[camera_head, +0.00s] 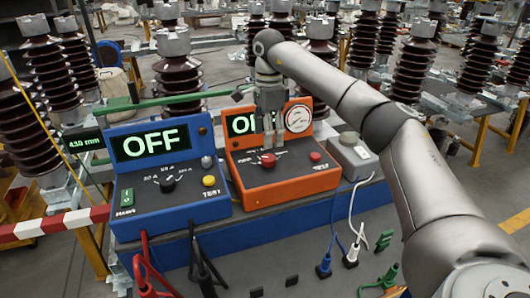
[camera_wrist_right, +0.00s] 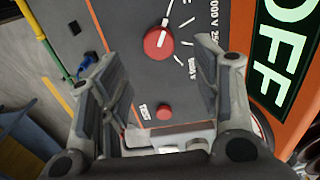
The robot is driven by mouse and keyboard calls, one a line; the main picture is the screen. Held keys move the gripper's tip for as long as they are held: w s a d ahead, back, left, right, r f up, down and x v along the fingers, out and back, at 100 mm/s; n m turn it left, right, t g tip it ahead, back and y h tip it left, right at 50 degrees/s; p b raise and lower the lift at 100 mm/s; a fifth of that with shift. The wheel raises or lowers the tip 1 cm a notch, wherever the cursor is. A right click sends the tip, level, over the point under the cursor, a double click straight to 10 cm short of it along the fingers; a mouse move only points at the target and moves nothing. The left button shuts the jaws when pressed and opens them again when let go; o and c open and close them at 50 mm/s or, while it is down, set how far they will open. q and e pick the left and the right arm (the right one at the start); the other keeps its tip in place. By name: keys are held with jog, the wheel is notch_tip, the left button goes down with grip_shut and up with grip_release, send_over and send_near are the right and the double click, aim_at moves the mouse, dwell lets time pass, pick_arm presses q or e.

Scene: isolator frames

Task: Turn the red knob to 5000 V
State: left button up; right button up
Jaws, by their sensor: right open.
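The red knob (camera_head: 268,160) sits on the sloped panel of the orange tester (camera_head: 288,180). In the right wrist view the red knob (camera_wrist_right: 158,43) shows a white pointer line, with scale marks and partly legible voltage labels beside it. I cannot tell for sure which label the pointer faces. My right gripper (camera_head: 270,137) hangs above the panel, just behind the knob in the head view. In the wrist view its two fingers (camera_wrist_right: 160,85) are spread apart with nothing between them, and the knob shows beyond them. The tester's display reads OFF. My left gripper is not in view.
A red test button (camera_head: 315,156) sits right of the knob. A blue tester (camera_head: 165,210) with its own black knob (camera_head: 167,184) stands close on the left. A grey box (camera_head: 353,155) is at right. Cables and plugs lie in front; brown insulators stand behind.

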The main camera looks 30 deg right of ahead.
aim_at(269, 157)
jog(key=f, duration=0.3)
jog(key=f+p, duration=0.1)
jog(key=shift+s+d+f, duration=0.1)
jog(key=shift+s+f, duration=0.2)
jog(key=shift+f, duration=0.1)
jog(key=shift+w+f+p, duration=0.2)
jog(key=shift+f+p, duration=0.15)
jog(key=shift+f, duration=1.1)
jog(key=c, duration=0.3)
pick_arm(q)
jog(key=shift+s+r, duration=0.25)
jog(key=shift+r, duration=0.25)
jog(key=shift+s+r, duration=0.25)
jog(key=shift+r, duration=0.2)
pick_arm(e)
jog(key=c, duration=0.7)
